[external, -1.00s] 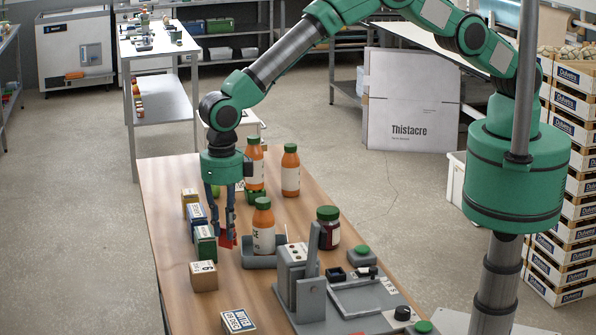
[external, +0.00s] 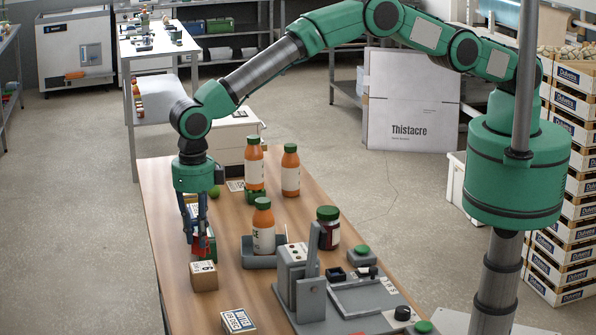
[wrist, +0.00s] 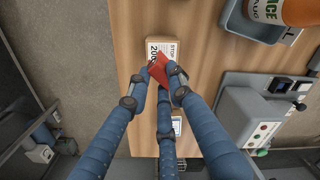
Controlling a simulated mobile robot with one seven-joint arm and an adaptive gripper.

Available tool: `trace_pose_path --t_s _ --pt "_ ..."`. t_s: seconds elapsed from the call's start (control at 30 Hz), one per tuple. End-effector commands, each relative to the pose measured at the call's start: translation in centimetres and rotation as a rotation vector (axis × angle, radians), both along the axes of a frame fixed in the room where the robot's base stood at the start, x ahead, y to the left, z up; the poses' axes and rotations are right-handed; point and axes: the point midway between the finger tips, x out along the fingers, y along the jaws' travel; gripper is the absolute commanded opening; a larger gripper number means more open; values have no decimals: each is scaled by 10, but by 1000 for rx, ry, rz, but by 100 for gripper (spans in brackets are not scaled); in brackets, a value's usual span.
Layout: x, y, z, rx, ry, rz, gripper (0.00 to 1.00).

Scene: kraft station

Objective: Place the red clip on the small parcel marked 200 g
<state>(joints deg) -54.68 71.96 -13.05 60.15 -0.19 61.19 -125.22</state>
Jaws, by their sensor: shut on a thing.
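My gripper (external: 197,252) is shut on the red clip (wrist: 159,70). The clip is small and also shows between the fingertips in the external view (external: 198,245). The small cardboard parcel (external: 204,277) stands near the left edge of the wooden table, just below the fingertips in the external view. In the wrist view the parcel (wrist: 153,43) has a white label reading "200", partly covered by the clip. The clip appears above the parcel; I cannot tell whether they touch.
Another labelled parcel (external: 238,321) lies nearer the front. A green box (external: 211,243) stands behind the gripper. An orange bottle (external: 263,232) in a grey tray (external: 264,263) and a grey machine (external: 297,285) stand to the right. Bare table lies between.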

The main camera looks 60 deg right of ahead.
Motion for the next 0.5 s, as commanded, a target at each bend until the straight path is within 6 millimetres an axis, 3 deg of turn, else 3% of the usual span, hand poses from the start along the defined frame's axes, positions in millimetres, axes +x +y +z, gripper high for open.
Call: trace_pose_path --t_s 0.27,0.5 --pt "0 0 -2 0 0 0 5" --pt "-1 -1 -20 -2 1 0 5"
